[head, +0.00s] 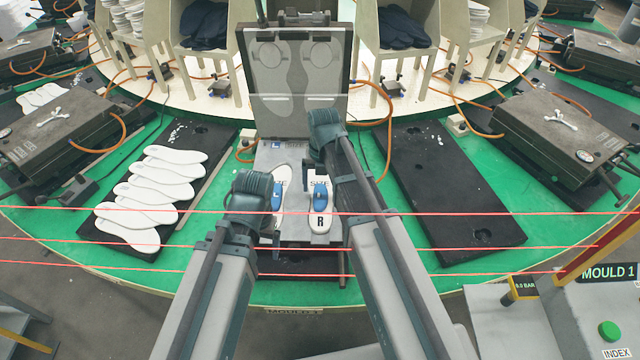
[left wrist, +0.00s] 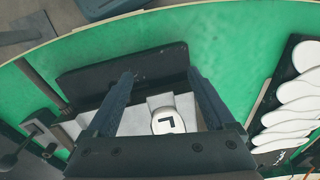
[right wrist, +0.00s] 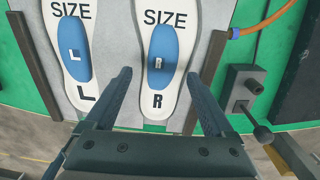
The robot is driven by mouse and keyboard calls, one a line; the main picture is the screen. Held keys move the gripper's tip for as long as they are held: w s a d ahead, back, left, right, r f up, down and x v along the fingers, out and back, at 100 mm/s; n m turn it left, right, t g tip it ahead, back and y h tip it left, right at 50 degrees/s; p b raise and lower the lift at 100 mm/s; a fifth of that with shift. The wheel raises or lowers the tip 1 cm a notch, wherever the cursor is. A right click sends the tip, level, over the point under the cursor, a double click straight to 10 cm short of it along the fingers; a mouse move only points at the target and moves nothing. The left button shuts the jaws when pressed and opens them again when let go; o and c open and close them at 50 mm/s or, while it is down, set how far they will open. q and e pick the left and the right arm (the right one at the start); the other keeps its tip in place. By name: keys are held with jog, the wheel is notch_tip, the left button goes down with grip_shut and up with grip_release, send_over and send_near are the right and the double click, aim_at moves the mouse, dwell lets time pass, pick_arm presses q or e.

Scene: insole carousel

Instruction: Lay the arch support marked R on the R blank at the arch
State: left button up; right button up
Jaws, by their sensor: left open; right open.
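The R blank (head: 319,224) is a white insole lying at the right on the grey plate of the opened mould. The blue arch support marked R (head: 321,196) lies lengthwise on its middle; both also show in the right wrist view, support (right wrist: 162,52) and blank (right wrist: 157,112). The L blank (right wrist: 83,88) lies to its left with a blue support marked L (right wrist: 73,53) on it. My right gripper (right wrist: 160,76) is open and empty, above the R blank and clear of the support. My left gripper (left wrist: 160,92) is open and empty over the end of the L blank marked L.
The mould's grey lid (head: 298,85) stands open behind the plate. White insoles (head: 150,190) lie on a black board at the left. An empty black board (head: 450,190) is at the right. Red light beams (head: 480,212) cross in front. Orange hoses (head: 375,150) run nearby.

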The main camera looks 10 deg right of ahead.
aim_at(320, 195)
notch_tip(320, 195, up, 11)
jog(key=p, duration=0.9)
jog(key=shift+d+f, duration=0.15)
jog(key=shift+d, duration=0.3)
jog(key=shift+f, duration=0.1)
jog(key=f+b, duration=0.8)
jog(key=f, duration=0.1)
jog(key=f+b, duration=0.4)
jog(key=b, duration=0.1)
jog(key=shift+w+a+f, duration=0.25)
jog(key=shift+a, duration=0.15)
jog(key=shift+s, duration=0.1)
